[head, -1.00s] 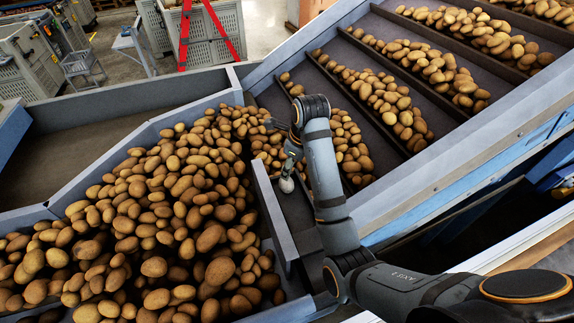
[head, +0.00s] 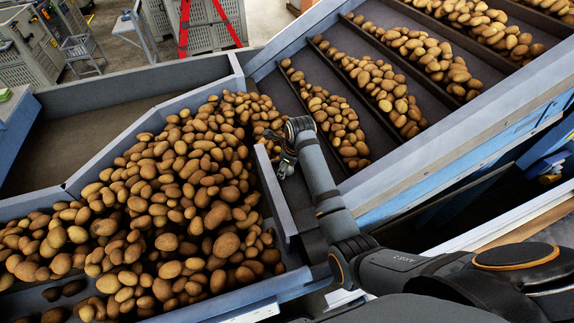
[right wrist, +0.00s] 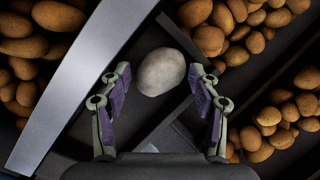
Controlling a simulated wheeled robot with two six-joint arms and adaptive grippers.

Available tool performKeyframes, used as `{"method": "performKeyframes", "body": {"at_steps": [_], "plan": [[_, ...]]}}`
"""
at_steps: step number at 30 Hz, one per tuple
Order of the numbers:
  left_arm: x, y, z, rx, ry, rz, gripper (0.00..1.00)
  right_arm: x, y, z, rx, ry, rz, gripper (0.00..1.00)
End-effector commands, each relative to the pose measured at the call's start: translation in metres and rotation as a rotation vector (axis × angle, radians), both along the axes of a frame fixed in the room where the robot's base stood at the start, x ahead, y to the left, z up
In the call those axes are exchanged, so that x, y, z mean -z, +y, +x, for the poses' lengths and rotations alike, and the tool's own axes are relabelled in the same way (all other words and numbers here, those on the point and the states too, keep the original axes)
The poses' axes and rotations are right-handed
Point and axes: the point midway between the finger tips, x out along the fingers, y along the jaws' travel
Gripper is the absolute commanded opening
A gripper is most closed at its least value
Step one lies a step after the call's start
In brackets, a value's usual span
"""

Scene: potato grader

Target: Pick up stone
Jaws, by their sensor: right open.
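A pale grey, rounded stone (right wrist: 161,72) lies on the dark conveyor surface in the right wrist view. My right gripper (right wrist: 160,88) is open, with one finger on each side of the stone. The stone sits around the fingertips, with a gap to each finger; whether they touch it lower down I cannot tell. In the head view my right gripper (head: 286,168) points down at the lower end of the conveyor, beside the hopper wall. The stone is not clear there. My left gripper is not in view.
A large heap of potatoes (head: 170,210) fills the hopper on the left. Rows of potatoes (head: 375,90) lie between dark cleats on the inclined conveyor. A metal wall (right wrist: 85,85) stands close left of the gripper in the wrist view. Potatoes (right wrist: 285,115) lie to the right.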

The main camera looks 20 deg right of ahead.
Motion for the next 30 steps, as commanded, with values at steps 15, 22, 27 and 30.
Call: {"method": "performKeyframes", "body": {"at_steps": [15,22,27,30], "plan": [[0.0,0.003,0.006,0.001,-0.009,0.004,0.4,0.0,0.0,0.0,0.0,-0.001,0.0,0.15],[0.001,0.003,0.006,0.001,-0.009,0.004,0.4,-0.002,0.0,0.001,0.0,-0.003,0.0,0.15],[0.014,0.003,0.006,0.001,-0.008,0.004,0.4,-0.027,0.0,0.002,0.0,-0.009,0.001,0.15],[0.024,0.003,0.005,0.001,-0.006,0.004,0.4,-0.051,0.0,0.002,0.0,-0.009,0.001,0.15]]}}
